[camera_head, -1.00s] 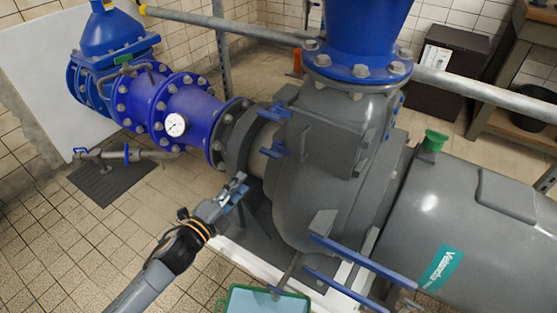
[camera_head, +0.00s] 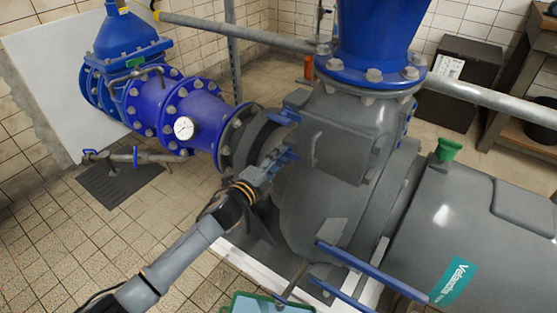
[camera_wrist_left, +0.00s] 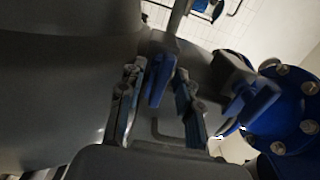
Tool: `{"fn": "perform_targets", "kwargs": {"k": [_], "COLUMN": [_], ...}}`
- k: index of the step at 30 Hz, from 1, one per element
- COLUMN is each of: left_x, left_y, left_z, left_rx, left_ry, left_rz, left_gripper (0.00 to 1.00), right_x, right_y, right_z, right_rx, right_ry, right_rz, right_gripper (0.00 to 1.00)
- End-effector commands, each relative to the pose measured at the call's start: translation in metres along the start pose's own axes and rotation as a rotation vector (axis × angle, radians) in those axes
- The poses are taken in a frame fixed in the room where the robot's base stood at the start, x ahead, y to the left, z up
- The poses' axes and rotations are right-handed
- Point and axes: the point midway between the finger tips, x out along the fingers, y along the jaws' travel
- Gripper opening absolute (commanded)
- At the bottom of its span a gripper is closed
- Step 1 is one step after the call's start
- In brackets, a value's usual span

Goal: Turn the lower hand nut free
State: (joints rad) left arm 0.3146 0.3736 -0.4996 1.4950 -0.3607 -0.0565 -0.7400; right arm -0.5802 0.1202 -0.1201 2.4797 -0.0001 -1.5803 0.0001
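The lower hand nut, a blue winged piece (camera_head: 288,156), sits on the side of the grey pump housing. It shows in the left wrist view (camera_wrist_left: 160,80) between my fingers. My left gripper (camera_head: 272,163) is at this nut, its fingers open on either side of it (camera_wrist_left: 160,100). A gap shows between the nut and the fingers, so I see no firm grip. The upper hand nut (camera_head: 284,118), also blue, is just above and shows at the right in the wrist view (camera_wrist_left: 252,100).
A grey cover (camera_head: 345,150) with a handle is beside the nuts. A blue pipe with a gauge (camera_head: 184,128) lies to the left. A green-rimmed tray (camera_head: 236,297) is at the bottom. The tiled floor at left is mostly free.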

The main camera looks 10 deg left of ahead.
Motion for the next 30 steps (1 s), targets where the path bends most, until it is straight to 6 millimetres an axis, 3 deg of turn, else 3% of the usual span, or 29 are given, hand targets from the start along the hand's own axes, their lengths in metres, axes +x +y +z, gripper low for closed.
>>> {"fn": "perform_targets", "kwargs": {"k": [9, 15, 29, 30], "left_x": [0.0030, 0.0028, 0.0026, 0.0026], "left_y": [-0.0001, 0.0000, -0.0012, -0.0013], "left_z": [-0.0001, -0.0001, -0.0005, -0.0004], "left_rx": [0.000, 0.000, -0.078, -0.101], "left_ry": [0.000, 0.000, 0.000, 0.000], "left_rz": [0.000, 0.000, 0.001, 0.002], "left_gripper": [0.34, 0.00, 0.00, 0.00], "right_x": [0.0001, 0.0002, -0.0080, 0.0004], "right_y": [0.0000, 0.0000, 0.0001, 0.0001], "right_z": [0.0002, 0.0003, -0.0029, -0.0037], "right_rx": [0.000, 0.000, 0.000, 0.000], "right_ry": [0.000, 0.000, 0.004, 0.001], "right_rz": [0.000, 0.000, 0.000, -0.001], "right_gripper": [0.34, 0.34, 0.34, 0.34]}}
